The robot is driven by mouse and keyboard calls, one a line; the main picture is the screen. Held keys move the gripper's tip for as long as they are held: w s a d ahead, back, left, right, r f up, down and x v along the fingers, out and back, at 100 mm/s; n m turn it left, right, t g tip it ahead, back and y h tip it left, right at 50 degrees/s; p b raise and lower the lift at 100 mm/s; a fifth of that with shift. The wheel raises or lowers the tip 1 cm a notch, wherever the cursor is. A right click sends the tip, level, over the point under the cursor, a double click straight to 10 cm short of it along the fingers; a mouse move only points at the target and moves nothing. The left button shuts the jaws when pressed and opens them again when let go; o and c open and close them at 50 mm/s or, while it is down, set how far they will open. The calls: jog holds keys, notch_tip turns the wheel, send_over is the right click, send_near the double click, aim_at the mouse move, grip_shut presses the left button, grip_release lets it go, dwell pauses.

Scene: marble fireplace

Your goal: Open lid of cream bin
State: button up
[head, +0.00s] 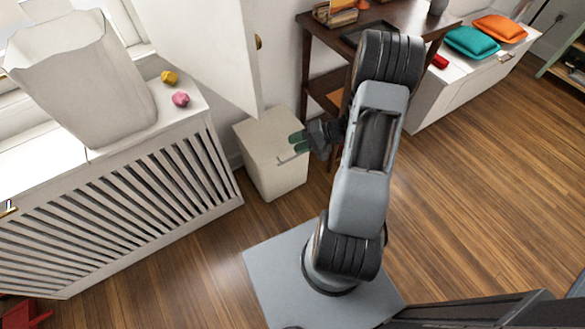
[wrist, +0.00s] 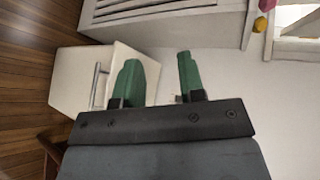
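The cream bin (head: 270,165) is a pale box standing on the wood floor beside the white slatted cabinet. Its lid looks shut. A thin metal bar handle (head: 289,158) shows on it, and the same handle is in the wrist view (wrist: 97,85) to the left of the fingers. My gripper (head: 294,142) has green fingers and is above the bin's right part in the head view. In the wrist view the fingers (wrist: 158,78) are spread apart with nothing between them. The left finger overlaps the bin (wrist: 75,78) in the picture; I cannot tell whether they touch.
A white slatted cabinet (head: 125,195) is left of the bin, carrying a tall white container (head: 85,85), a yellow object (head: 169,77) and a pink one (head: 181,99). A white door panel (head: 205,45) hangs behind. A dark wooden table (head: 318,78) stands right; floor at right is clear.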

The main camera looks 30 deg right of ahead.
aim_at(293, 158)
jog(key=s+d+f+m+t+h+b, duration=0.1)
jog(key=d+f+m+t+h+b, duration=0.25)
jog(key=f, duration=0.75)
jog(key=d+f+m+t+b, duration=0.3)
jog(key=d+f+t, duration=0.25)
jog(key=f, duration=0.45)
jog(key=shift+h, duration=0.35)
jog(key=b+x, duration=0.1)
jog(key=x, duration=0.3)
jog(key=f+x, duration=0.1)
jog(key=x, duration=0.4)
jog(key=b+x, duration=0.1)
jog(key=x, duration=0.3)
jog(key=shift+w+d+f+b, duration=0.2)
jog(key=shift+d+b, duration=0.05)
jog(key=shift+b, duration=0.1)
jog(key=shift+c, duration=0.3)
grip_shut()
